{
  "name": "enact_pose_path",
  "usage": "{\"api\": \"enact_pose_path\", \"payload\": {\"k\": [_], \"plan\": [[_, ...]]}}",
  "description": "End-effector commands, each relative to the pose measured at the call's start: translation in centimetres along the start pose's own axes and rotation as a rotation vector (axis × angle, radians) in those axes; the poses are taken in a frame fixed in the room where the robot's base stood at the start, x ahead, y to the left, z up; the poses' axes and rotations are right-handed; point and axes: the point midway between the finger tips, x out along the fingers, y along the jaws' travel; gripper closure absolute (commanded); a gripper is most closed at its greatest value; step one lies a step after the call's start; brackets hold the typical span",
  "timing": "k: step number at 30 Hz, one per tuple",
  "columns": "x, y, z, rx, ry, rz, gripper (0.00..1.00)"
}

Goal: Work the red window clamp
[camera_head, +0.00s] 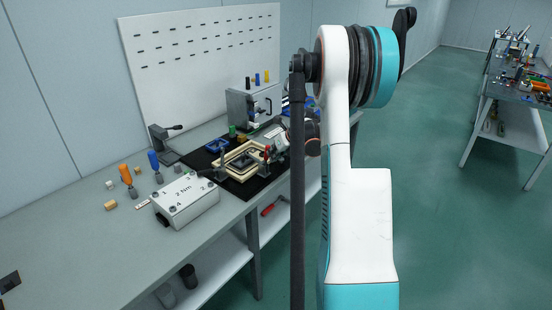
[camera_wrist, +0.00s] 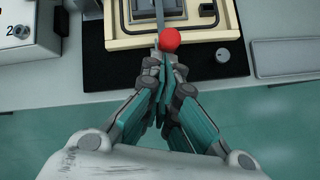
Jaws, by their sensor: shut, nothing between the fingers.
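The red window clamp (camera_wrist: 170,40) shows in the wrist view as a round red knob at the near edge of the cream window frame (camera_wrist: 120,42). In the head view the red clamp (camera_head: 266,153) stands at the right side of the cream frame (camera_head: 232,172). My gripper (camera_wrist: 162,68) is shut, with its fingertips together just below the knob in the wrist picture. Nothing shows between the fingers. I cannot tell whether the fingertips touch the clamp. Part of the clamp below the knob is hidden by the fingers.
The frame lies on a black mat (camera_wrist: 92,65) near the bench's front edge. A grey round knob (camera_wrist: 222,55) is right of my gripper. A white numbered box (camera_head: 188,202) stands left of the mat. A grey cabinet (camera_head: 240,112) stands behind.

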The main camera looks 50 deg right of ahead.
Motion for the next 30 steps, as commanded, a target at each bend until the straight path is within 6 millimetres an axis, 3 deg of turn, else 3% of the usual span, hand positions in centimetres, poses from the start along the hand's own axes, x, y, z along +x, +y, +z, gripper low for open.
{"api": "enact_pose_path", "payload": {"k": [9,30], "plan": [[0.3,0.6,1.6,-0.001,0.000,0.001,1.00],[0.5,0.8,2.2,0.000,-0.005,0.001,1.00]]}}
